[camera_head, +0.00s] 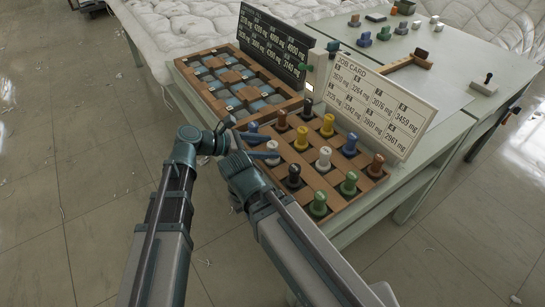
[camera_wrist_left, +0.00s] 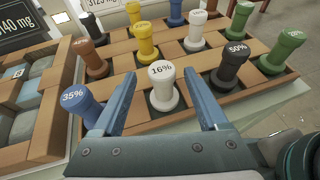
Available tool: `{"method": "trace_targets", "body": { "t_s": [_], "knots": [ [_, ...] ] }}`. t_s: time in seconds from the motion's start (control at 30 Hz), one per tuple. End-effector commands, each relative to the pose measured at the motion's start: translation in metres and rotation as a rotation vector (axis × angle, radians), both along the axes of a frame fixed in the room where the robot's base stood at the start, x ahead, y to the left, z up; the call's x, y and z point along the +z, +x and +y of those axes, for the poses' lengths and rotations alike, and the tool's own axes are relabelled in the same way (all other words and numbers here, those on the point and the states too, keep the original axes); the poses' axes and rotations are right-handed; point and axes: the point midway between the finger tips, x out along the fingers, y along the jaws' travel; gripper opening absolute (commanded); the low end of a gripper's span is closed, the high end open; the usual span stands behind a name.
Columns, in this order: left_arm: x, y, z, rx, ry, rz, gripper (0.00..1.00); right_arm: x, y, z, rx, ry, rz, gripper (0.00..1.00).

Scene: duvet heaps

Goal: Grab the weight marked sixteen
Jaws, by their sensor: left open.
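The white weight marked 16% (camera_wrist_left: 163,93) stands upright in the front row of a wooden weight rack (camera_wrist_left: 285,82). In the head view the white weight (camera_head: 273,154) is partly hidden by my left gripper (camera_head: 268,146). The left gripper is open, with one blue finger on each side of the weight; the wrist view shows its fingers (camera_wrist_left: 161,84) with gaps beside the weight's head. A blue weight marked 35% (camera_wrist_left: 80,104) is just outside the left finger, and a black weight marked 50% (camera_wrist_left: 230,62) stands right of the other finger. My right gripper does not show.
Several yellow, orange, green and white weights stand close behind in the rack. A second tray (camera_head: 211,78) with blue-grey cells lies to the left. The job card (camera_head: 378,108) and a dark board (camera_head: 272,43) stand behind. A duvet (camera_head: 190,30) heaps at the back.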

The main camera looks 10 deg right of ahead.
Motion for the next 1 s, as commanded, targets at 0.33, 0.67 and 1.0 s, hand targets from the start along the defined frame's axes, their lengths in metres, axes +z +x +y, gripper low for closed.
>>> {"method": "trace_targets", "body": {
  "t_s": [0.33, 0.67, 1.0],
  "knots": [
    [-0.008, 0.000, -0.014, -0.003, 0.000, 0.000, 0.76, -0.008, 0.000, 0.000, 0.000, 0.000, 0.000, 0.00],
    [-0.021, 0.002, -0.049, -0.002, 0.000, 0.000, 0.76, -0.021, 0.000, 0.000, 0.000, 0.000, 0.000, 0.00],
    [-0.020, 0.001, -0.048, 0.000, 0.000, 0.000, 0.45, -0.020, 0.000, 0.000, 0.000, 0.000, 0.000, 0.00]
  ]
}}
